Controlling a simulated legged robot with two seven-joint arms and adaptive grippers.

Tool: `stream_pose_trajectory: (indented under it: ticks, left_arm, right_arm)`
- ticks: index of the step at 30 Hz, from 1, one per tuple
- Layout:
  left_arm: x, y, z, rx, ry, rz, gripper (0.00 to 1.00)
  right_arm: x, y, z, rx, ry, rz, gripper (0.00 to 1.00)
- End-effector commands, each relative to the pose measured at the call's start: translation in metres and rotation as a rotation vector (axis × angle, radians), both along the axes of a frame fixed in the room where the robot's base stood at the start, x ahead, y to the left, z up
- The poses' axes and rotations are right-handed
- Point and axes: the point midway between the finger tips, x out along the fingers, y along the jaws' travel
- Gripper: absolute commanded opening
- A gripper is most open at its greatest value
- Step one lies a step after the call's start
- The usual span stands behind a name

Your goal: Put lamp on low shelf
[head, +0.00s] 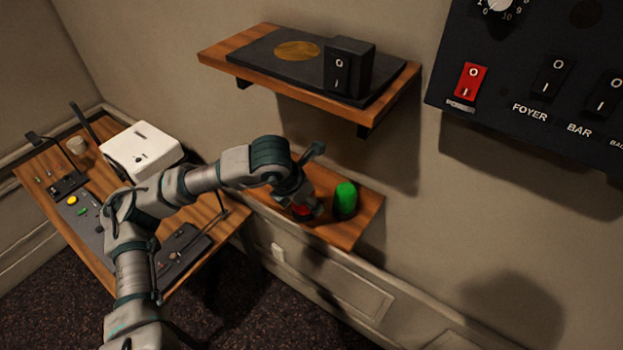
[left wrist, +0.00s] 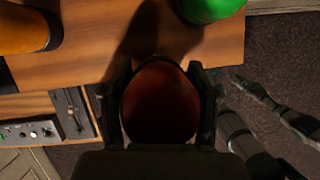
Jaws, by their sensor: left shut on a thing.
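My left gripper (head: 303,210) is at the low shelf (head: 362,222), shut on a red lamp (head: 301,209). In the left wrist view the dark red rounded lamp (left wrist: 160,103) sits between the two fingers (left wrist: 160,85), over or near the shelf's edge. I cannot tell whether its bottom touches the shelf. A green lamp (head: 345,199) stands upright on the low shelf, just right of my gripper; its edge shows in the left wrist view (left wrist: 210,8). An orange rounded thing (left wrist: 28,28) stands on the shelf's other side in that view.
An upper shelf (head: 235,47) holds a dark flat box and a black switch block (head: 348,68) above my gripper. A switch panel (head: 530,90) hangs at the upper right. A desk (head: 40,172) at the left carries a white device (head: 140,150) and mixing controls.

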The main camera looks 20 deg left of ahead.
Motion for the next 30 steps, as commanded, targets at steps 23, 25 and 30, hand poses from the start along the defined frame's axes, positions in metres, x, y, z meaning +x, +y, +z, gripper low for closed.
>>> stream_pose_trajectory:
  ticks: [23, 25, 30]
  left_arm:
    - [0.102, 0.019, -0.040, 0.002, 0.002, -0.003, 0.16]
    - [0.102, 0.019, -0.044, 0.002, 0.000, -0.002, 0.16]
    - [0.102, 0.020, -0.045, 0.002, 0.000, -0.003, 0.16]
  right_arm:
    - [-0.001, 0.005, 0.051, 0.006, 0.001, -0.001, 0.40]
    - [-0.001, 0.003, 0.050, 0.003, 0.001, -0.001, 0.40]
    - [-0.001, 0.000, 0.049, 0.000, 0.001, 0.001, 0.40]
